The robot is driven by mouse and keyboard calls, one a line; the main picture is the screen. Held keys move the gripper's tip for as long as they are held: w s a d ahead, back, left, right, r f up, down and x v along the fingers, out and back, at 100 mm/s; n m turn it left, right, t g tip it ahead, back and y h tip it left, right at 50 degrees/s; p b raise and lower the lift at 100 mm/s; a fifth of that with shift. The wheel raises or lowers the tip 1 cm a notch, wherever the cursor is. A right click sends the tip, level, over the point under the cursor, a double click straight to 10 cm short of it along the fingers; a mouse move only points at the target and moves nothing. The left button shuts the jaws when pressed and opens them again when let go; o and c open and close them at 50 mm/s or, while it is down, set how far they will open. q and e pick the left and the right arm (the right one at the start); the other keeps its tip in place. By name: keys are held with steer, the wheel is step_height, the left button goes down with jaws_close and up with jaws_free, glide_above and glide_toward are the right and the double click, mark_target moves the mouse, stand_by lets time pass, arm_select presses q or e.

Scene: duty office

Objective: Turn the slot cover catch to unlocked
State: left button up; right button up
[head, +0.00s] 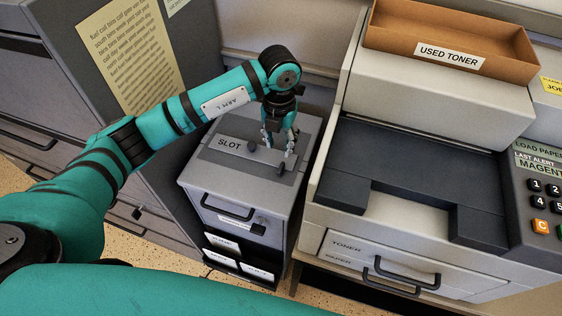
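The slot cover (225,158) is a dark grey plate labelled SLOT on top of a small grey cabinet (200,180). A dark round knob (252,146) stands on it, and a small dark piece (281,168) stands near its right end. I cannot tell for sure which of them is the catch, or how it is turned. My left gripper (279,150) points down over the right part of the plate, with its fingers apart and nothing visible between them. I cannot tell whether it touches the dark piece. My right gripper is not in view.
A printer (400,150) stands close on the right, with a brown USED TONER tray (450,30) on top and a keypad (545,200) at its side. A dark grey cabinet (75,40) with a yellow notice (125,50) stands at the left. The small cabinet has a black handle (228,208).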

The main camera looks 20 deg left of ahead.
mark_target(281, 167)
arm_select(q)
step_height(281, 167, down, 9)
steer(key=shift+d+f+p, duration=0.15)
steer(key=shift+p, duration=0.6)
steer(key=shift+w+f, duration=0.1)
steer(key=shift+f, duration=0.3)
steer(key=c, duration=0.5)
steer(key=shift+c, duration=0.9)
jaws_close()
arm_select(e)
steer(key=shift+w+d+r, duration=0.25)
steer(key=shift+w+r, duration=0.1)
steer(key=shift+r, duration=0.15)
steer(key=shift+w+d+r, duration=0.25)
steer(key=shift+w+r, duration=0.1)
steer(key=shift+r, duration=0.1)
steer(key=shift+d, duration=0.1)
